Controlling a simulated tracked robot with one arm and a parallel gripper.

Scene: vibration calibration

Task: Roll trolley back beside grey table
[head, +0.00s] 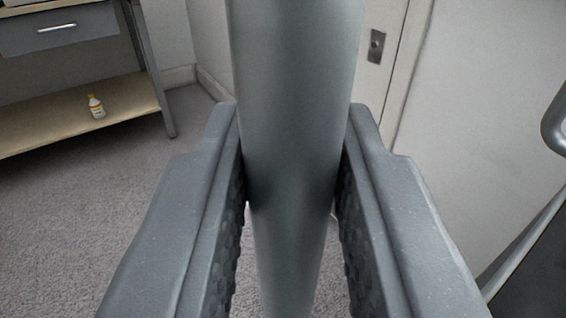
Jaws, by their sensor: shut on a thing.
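My gripper (292,190) is shut on a thick grey metal bar (296,80), with one jaw pressed on each side. The bar runs upright through the picture and leaves it at top and bottom. It looks like a trolley handle, but what it joins to is out of view. A grey table (85,38) with a drawer and a light wooden lower shelf (55,120) stands at the upper left, apart from my gripper. A dark panel with a rounded grey tube (556,118) shows at the right edge; I cannot tell whether it belongs to the trolley.
A small white bottle with a yellow label (96,106) stands on the lower shelf. A pale door (377,46) with a metal plate and a white wall (480,110) close off the back and right. Grey carpet (110,215) lies clear between table and gripper.

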